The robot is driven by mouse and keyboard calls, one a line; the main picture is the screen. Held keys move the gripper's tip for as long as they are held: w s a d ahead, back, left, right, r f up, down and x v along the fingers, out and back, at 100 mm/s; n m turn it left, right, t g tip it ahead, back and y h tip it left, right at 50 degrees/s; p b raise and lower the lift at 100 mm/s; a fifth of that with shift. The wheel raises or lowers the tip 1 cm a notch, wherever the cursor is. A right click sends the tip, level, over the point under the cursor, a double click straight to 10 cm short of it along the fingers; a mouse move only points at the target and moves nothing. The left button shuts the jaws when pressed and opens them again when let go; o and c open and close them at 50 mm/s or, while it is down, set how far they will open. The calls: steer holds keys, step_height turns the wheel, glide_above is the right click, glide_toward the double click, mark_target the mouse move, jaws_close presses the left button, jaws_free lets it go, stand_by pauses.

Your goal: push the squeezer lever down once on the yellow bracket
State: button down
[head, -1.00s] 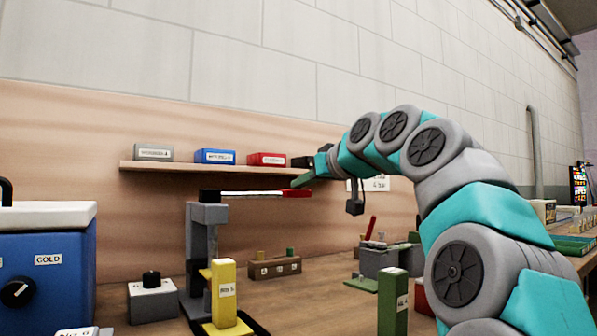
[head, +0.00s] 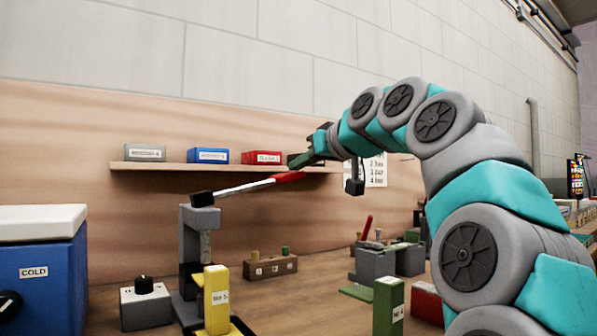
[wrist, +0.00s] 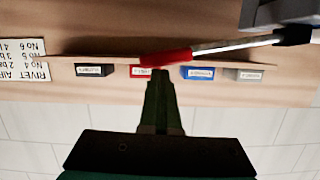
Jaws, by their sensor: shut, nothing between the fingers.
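The squeezer (head: 198,255) is a grey upright stand on the bench at the left of centre. Its lever (head: 245,187) slopes up to the right from a black pivot and ends in a red grip (head: 288,177). The yellow bracket (head: 217,298), with a white label, stands upright at the squeezer's front. My gripper (head: 296,160) is shut and empty, just above the red grip. In the wrist view the red grip (wrist: 166,57) lies right at the tips of the shut fingers (wrist: 160,80); I cannot tell whether they touch.
A shelf (head: 220,168) with several labelled boxes runs along the wall behind my gripper. A blue cooler (head: 45,255) stands at left, beside a grey box with a black knob (head: 146,305). A green upright bracket (head: 388,306) stands at right, near my arm.

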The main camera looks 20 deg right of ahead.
steer(key=v, duration=0.9)
steer(key=shift+a, duration=0.1)
stand_by(1.2)
